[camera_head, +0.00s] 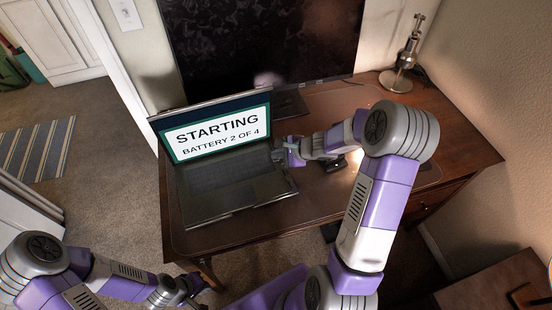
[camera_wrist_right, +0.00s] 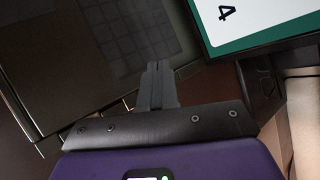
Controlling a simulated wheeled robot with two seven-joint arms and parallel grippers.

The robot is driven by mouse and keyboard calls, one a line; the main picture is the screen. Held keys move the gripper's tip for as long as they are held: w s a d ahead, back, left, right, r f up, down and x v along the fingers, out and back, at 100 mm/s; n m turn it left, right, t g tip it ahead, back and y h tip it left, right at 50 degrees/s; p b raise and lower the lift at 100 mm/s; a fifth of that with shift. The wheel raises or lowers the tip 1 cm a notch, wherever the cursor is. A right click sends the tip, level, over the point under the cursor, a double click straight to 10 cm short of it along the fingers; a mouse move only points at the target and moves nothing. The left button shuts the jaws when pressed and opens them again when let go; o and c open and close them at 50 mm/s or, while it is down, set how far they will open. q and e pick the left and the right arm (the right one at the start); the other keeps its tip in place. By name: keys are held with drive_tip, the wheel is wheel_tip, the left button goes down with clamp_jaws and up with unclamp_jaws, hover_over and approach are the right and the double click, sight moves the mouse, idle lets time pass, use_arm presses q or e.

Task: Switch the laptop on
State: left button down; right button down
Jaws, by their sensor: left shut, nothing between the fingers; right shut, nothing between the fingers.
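The laptop (camera_head: 236,188) stands open on the desk. Its screen (camera_head: 215,133) is lit and reads "STARTING" and "BATTERY 2 OF 4". My right gripper (camera_head: 280,153) is shut and empty at the right edge of the laptop, near the hinge. In the right wrist view its closed fingers (camera_wrist_right: 157,78) point over the keyboard side, with the keys (camera_wrist_right: 125,35) beyond and a corner of the lit screen (camera_wrist_right: 262,22) at upper right. Whether the fingertips touch the laptop cannot be told. My left gripper (camera_head: 188,292) is shut and empty, low in front of the desk.
The desk (camera_head: 330,215) has a large dark monitor (camera_head: 265,45) behind the laptop and a metal lamp (camera_head: 402,60) at the back right. A small dark object (camera_head: 334,164) lies beneath my right forearm. Bare desk top lies in front of and right of the laptop.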

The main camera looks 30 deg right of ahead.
wheel_tip(320, 180, up, 5)
drive_tip(key=p, duration=0.4)
idle(2.3)
